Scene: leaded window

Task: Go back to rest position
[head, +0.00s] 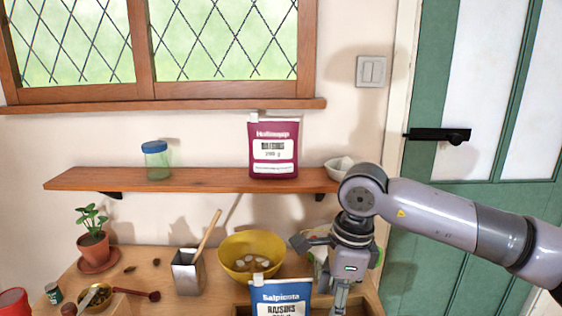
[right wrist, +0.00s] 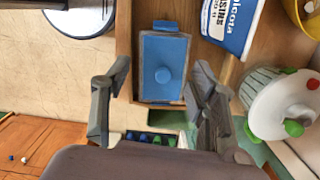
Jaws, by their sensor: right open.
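My right gripper (head: 338,296) hangs pointing down over the right end of the counter, in front of the shelf. In the right wrist view its two fingers are spread wide, with nothing held between them (right wrist: 163,78). Beyond the gap lies a blue rectangular object with a round knob (right wrist: 163,45), set in or on a wooden surface. I cannot tell its height below the fingers. My left gripper shows in neither view.
A blue-and-white raisins bag (head: 281,298) stands close left of the gripper, with a yellow bowl (head: 235,272) behind it. The shelf (head: 105,180) holds a jar (head: 156,160), a maroon bag (head: 273,150) and a white bowl (head: 338,166). A green door (head: 430,240) is at right.

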